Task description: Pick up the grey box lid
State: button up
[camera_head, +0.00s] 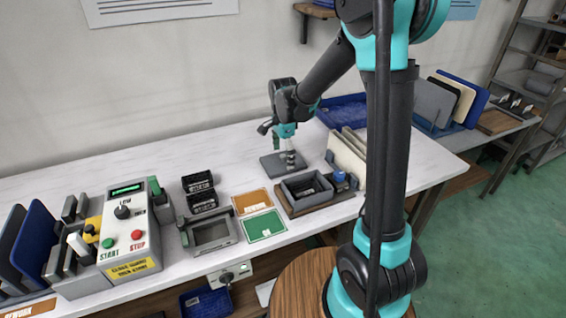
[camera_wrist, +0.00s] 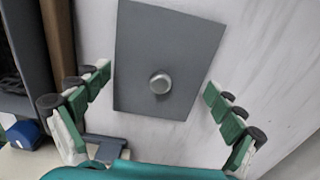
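The grey box lid (camera_head: 272,166) is a flat dark grey plate lying on the white table below my gripper (camera_head: 289,158). In the wrist view the lid (camera_wrist: 150,40) shows a round silver knob (camera_wrist: 160,82) near its middle. My gripper (camera_wrist: 158,84) is open, with one green-padded finger on each side of the knob. Neither finger touches the knob or the lid in that view.
An open grey box (camera_head: 296,196) with dark contents sits on a wooden tray (camera_head: 333,200), right and in front of the lid. A blue item (camera_head: 339,177) and upright cream panels (camera_head: 349,155) stand beyond it. Orange (camera_head: 251,202) and green (camera_head: 263,225) cards lie left.

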jog(key=c, duration=1.3)
jog(key=shift+s, duration=0.1)
